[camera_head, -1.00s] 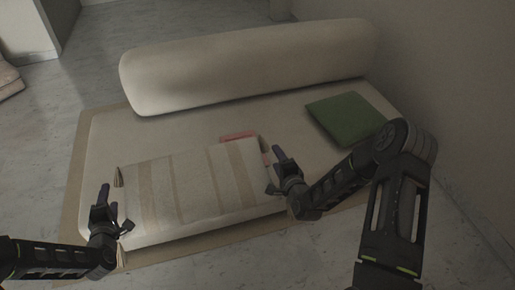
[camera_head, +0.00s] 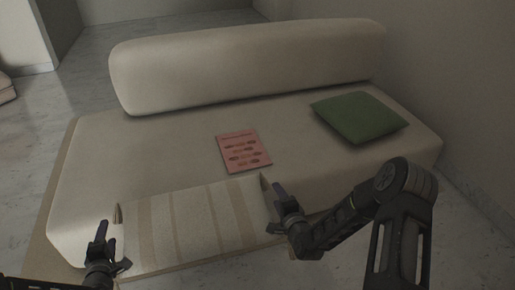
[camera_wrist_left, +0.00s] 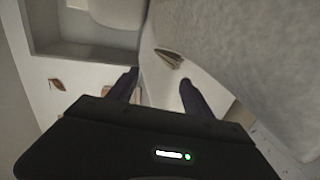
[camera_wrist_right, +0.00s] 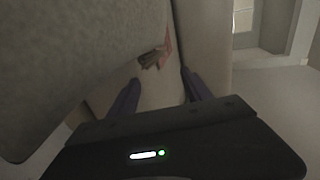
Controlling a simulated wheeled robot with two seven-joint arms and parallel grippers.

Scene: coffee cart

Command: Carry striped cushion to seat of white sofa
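The striped cushion (camera_head: 190,222), cream with tan bands, is between my two grippers in the head view, in front of the white sofa's front edge or overlapping it. It appears held up between them; its underside and exact contacts are hidden. The white sofa (camera_head: 120,150) has its seat beyond the cushion. My left gripper (camera_head: 107,247) is open at the cushion's left end; a brown corner shows just beyond its fingers in the left wrist view (camera_wrist_left: 170,60). My right gripper (camera_head: 284,203) is open at the right end, near another corner in the right wrist view (camera_wrist_right: 150,58).
A red booklet (camera_head: 243,151) lies on the middle of the seat. A green cushion (camera_head: 358,117) lies on the seat's right part. The backrest (camera_head: 245,62) runs along the far side, and a wall stands at the right. The seat's left part is clear.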

